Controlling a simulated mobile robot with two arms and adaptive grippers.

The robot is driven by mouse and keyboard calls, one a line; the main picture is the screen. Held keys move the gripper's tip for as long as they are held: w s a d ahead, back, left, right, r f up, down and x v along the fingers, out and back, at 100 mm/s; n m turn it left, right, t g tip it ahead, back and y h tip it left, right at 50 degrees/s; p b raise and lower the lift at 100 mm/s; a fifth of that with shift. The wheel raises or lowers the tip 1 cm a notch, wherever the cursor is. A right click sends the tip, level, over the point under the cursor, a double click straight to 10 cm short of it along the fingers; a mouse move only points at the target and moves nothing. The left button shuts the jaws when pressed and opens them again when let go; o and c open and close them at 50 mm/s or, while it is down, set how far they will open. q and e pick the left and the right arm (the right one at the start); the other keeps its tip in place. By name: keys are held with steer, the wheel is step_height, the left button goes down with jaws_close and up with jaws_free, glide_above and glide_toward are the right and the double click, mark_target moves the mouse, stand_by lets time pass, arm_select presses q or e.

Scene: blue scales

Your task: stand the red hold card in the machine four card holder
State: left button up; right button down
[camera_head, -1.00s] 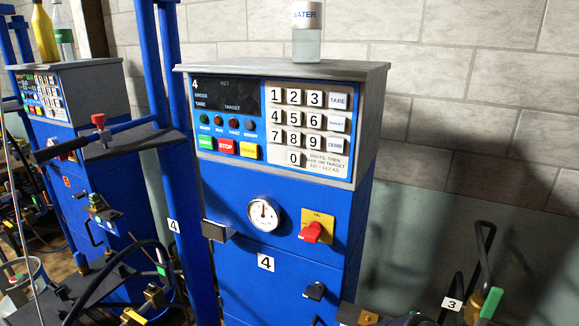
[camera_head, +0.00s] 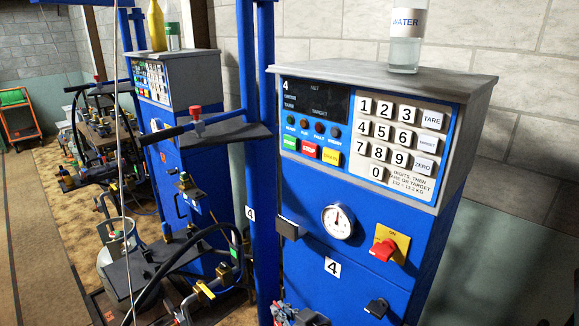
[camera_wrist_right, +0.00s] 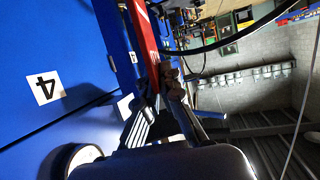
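Machine four is the blue cabinet (camera_head: 330,290) with a keypad panel and a "4" label. A small dark grey holder (camera_head: 290,228) projects from the left of its front, beside the gauge; no card shows in it. My left gripper is not in view.
A red switch (camera_head: 383,249) and a gauge (camera_head: 338,221) are on the cabinet front. A water bottle (camera_head: 405,40) stands on top. A blue post (camera_head: 262,170) rises at the cabinet's left. Hoses and valves (camera_head: 205,288) crowd the lower left.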

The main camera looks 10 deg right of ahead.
steer(key=w+d+r+n+y+p, duration=0.1)
steer(key=w+d+r+p, duration=0.1)
steer(key=w+r, duration=0.8)
steer(key=w+d+r+n+g+y+p, duration=0.1)
steer(key=w+d+r+p, duration=0.1)
steer(key=w+r, duration=0.9)
step_height(320, 180, up, 3)
steer(key=shift+d+f, duration=0.1)
steer(key=shift+d, duration=0.65)
steer(key=shift+s, duration=0.1)
step_height(320, 180, down, 6)
steer(key=b, duration=0.3)
steer(key=shift+s+f, duration=0.15)
steer(key=shift+f, duration=0.05)
steer(key=shift+d+f, duration=0.1)
steer(key=shift+f, duration=0.2)
